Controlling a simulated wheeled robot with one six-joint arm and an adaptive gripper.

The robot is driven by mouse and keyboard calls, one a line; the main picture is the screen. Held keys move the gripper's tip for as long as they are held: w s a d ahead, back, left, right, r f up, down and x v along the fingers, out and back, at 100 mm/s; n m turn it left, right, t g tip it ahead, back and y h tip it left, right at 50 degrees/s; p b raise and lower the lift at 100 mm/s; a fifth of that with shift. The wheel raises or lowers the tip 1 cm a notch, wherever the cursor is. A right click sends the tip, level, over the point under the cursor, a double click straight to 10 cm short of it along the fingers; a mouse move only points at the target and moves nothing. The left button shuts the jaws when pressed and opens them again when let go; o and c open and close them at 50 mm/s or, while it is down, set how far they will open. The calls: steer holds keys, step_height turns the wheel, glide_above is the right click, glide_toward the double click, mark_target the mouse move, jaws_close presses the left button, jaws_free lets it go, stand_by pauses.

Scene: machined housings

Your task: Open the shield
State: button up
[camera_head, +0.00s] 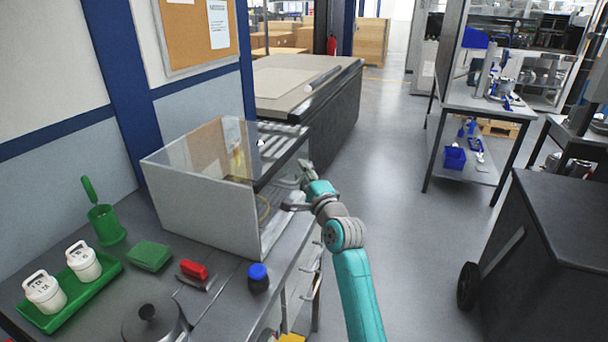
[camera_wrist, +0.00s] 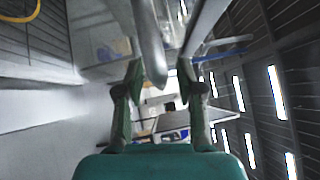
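The shield (camera_head: 205,150) is a clear see-through panel over the top of a grey box-shaped machine enclosure (camera_head: 200,212) on the bench. It looks lowered, and its dark edge runs along the right side. My gripper (camera_head: 304,172) is at the right front of the enclosure, close to that edge. In the wrist view my gripper (camera_wrist: 160,75) has its two fingers apart. A rounded grey bar (camera_wrist: 150,45) comes down between the fingertips, with a gap visible at least on the right. Whether a finger touches the bar is unclear. Part of the enclosure's front is hidden behind my gripper.
On the bench left of my arm are a green tray (camera_head: 108,268) with two white jars, a green cup with a brush (camera_head: 106,225), a green pad (camera_head: 149,256), a red-handled brush (camera_head: 194,270) and a blue-capped bottle (camera_head: 258,278). The floor (camera_head: 400,200) to the right is open.

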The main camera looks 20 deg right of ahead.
steer(key=shift+c, duration=0.2)
jaws_close()
steer(key=shift+r, duration=0.1)
